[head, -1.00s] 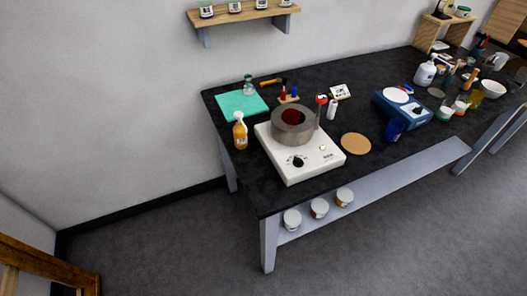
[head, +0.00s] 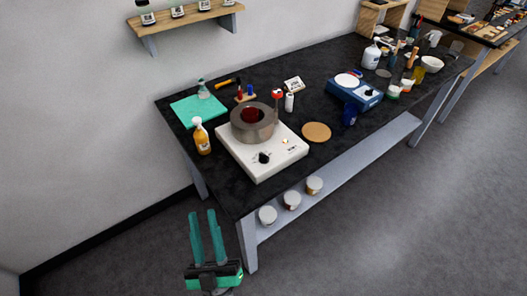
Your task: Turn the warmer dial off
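The white warmer (head: 258,165) sits near the left end of the black workbench. Its black dial (head: 264,158) is on the sloped front face, with a small lit orange light (head: 285,141) to the right. A grey ring-shaped pot (head: 254,122) with dark red contents stands on the warmer. My gripper (head: 204,213) shows at the bottom, in front of and below the bench's left end. Its two green fingers point up and are apart, with nothing between them. It is well away from the dial. The dial's exact setting is too small to read.
An amber spray bottle (head: 202,138) stands left of the warmer, near a green mat (head: 199,110). A round cork mat (head: 316,132) lies to the right, and a blue device (head: 354,94) beyond it. Several jars stand on the lower shelf (head: 340,175). The floor in front is clear.

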